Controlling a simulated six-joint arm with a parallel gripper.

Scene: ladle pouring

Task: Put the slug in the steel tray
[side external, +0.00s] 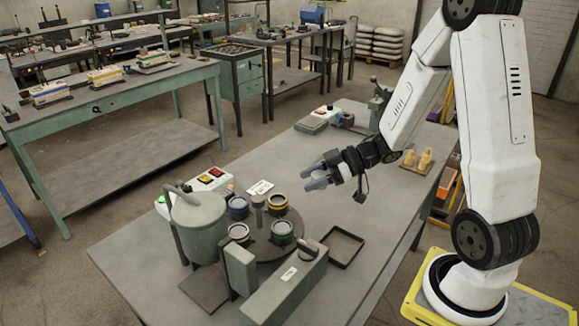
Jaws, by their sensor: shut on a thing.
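My gripper (319,173) is over the grey bench, above and beyond the tray in the picture, with its fingers pointing left. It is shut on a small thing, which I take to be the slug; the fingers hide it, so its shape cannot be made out. The steel tray (349,234) is a shallow, dark-rimmed square on the bench, right of the round turntable. It looks empty. My gripper is apart from the tray.
A dark turntable (264,243) carries several ringed cups and a short post. A grey-green pot (199,226) and a long grey-green housing (288,286) stand close by. A button box (208,180) sits behind. The bench (318,211) is clear between turntable and gripper.

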